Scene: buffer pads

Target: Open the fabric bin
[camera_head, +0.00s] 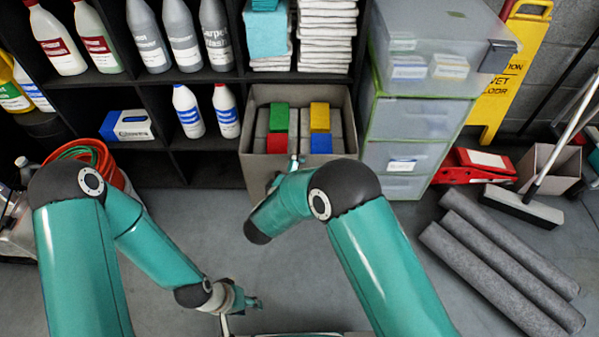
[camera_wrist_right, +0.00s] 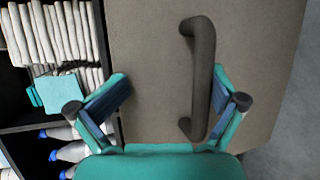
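The fabric bin (camera_head: 249,165) is a beige-grey box in the lower middle of the black shelf, its top showing open. Its front panel (camera_wrist_right: 150,60) fills most of the right wrist view, with a dark grey bar handle (camera_wrist_right: 203,80). My right gripper (camera_wrist_right: 171,80) is open, its fingers on either side of the handle, which lies closer to the right-hand finger. No grip on the handle shows. In the head view my right arm hides most of that gripper and the handle. My left gripper (camera_head: 246,301) is low over the floor, away from the bin; its finger opening is unclear.
Grey pads with green, yellow, red and blue blocks (camera_head: 320,117) sit in the bin. Clear drawers (camera_head: 415,120) stand close on its right. Bottles and folded towels (camera_head: 327,35) fill the shelves. Grey rolls (camera_head: 500,260) lie at right. A hose coil (camera_head: 85,155) is at left.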

